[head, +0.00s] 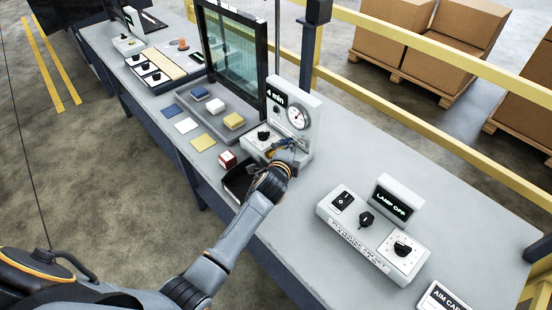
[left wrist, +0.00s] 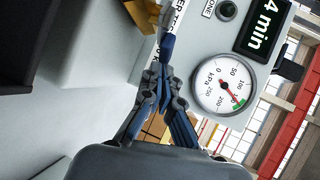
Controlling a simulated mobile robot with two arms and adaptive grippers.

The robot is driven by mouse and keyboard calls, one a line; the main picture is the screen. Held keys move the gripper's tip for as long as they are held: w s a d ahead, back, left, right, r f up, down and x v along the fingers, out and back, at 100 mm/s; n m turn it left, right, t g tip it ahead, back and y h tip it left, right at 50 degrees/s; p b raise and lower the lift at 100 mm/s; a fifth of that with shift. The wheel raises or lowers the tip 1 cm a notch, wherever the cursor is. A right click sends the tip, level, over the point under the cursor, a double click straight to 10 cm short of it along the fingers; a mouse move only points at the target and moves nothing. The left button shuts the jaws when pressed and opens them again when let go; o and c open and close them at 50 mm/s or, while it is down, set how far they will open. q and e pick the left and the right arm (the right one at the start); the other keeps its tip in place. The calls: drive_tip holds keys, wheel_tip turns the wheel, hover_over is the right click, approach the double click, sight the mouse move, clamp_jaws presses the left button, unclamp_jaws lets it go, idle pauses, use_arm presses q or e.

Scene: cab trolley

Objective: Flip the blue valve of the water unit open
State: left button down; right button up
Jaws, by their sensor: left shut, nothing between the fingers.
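The water unit (head: 312,122) is a pale box with an upright panel that carries a "4 min" display and a round pressure gauge (head: 298,118). The gauge also shows in the left wrist view (left wrist: 224,84), its needle near a green band. A blue lever (left wrist: 167,46), which looks like the valve handle, sticks out beside the panel just beyond my fingertips. My left gripper (left wrist: 163,80) is shut and empty, its tips close to the lever; I cannot tell if they touch. In the head view, my left gripper (head: 284,156) partly hides the valve area. My right gripper is not in view.
A glass screen (head: 232,60) stands behind a tray with coloured blocks (head: 215,106). A red-and-white cube (head: 227,160) and a dark bin (head: 236,184) are left of my wrist. A lamp control box (head: 365,232) stands to the right; the bench between is clear.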

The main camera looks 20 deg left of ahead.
use_arm(q)
drive_tip(key=shift+w, duration=0.7)
drive_tip(key=shift+w+a, duration=0.1)
drive_tip(key=shift+w, duration=0.35)
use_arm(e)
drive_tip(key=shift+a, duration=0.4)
use_arm(q)
drive_tip(key=shift+w, duration=0.1)
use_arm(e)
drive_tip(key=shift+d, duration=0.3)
